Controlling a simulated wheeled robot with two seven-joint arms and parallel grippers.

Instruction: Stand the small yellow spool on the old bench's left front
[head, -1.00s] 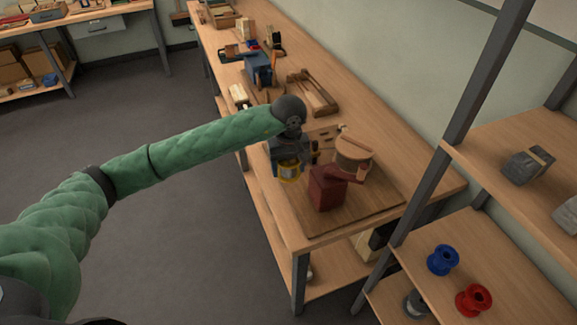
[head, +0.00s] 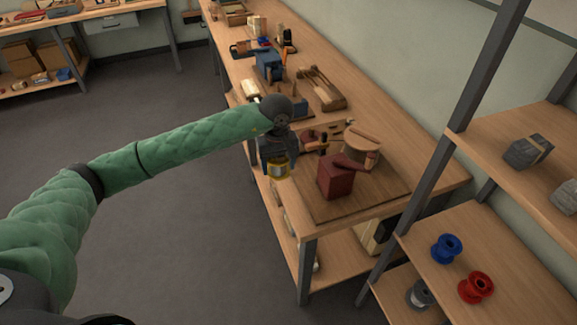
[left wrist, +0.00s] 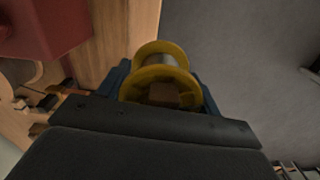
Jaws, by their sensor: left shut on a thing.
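The small yellow spool (head: 277,170) is held in my left gripper (head: 276,160), at the bench's front edge, left of the red block-like machine (head: 336,178). In the left wrist view the spool (left wrist: 165,62) sits between the blue fingers, its yellow flange facing the camera. Grey floor shows on its right and the wooden bench edge on its left. The old bench (head: 405,137) is a long wooden table running away toward the back. In the head view I cannot tell the exact height of the spool over the bench. My right gripper is not in view.
A wooden board lies under the red machine and a round wooden piece (head: 361,148). Tools and a blue vise-like block (head: 270,65) stand farther along the bench.

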